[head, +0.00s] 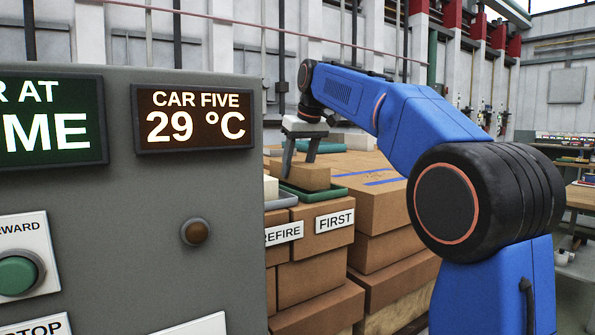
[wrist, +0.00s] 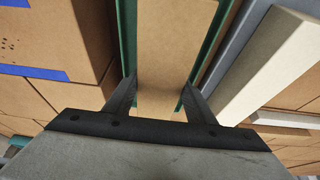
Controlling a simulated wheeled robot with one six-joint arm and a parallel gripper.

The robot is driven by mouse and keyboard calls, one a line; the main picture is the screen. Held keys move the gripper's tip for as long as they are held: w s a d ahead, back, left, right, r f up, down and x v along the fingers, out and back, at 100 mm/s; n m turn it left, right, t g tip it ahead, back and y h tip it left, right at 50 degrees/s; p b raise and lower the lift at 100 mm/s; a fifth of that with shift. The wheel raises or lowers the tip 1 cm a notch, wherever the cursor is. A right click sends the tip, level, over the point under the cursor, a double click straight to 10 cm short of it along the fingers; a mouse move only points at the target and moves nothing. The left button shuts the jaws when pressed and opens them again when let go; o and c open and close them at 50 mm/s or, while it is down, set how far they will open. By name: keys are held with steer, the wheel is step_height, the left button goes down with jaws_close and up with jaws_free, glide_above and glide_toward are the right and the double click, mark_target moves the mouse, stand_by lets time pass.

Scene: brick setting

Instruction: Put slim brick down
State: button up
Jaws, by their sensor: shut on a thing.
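A slim tan brick (head: 306,176) is between the fingers of my gripper (head: 299,158), which is shut on it. In the head view the brick is at a green tray (head: 314,195) on the stack labelled FIRST. In the wrist view the brick (wrist: 172,50) runs up the middle between the two dark fingertips (wrist: 160,90). Green tray edges (wrist: 127,40) show on both sides of it. I cannot tell whether the brick's underside touches the tray.
A grey panel (head: 200,270) with a CAR FIVE display (head: 195,115) fills the left foreground. A pale block (head: 271,188) stands left of the brick; a pale bar (wrist: 265,65) lies right in the wrist view. Brown stacks with blue tape marks (head: 385,182) stand to the right.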

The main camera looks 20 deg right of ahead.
steer(key=shift+f, duration=0.55)
steer(key=o, duration=1.6)
steer(key=shift+f, duration=0.1)
steer(key=shift+c, duration=0.2)
steer(key=v, duration=1.2)
steer(key=shift+s, duration=0.1)
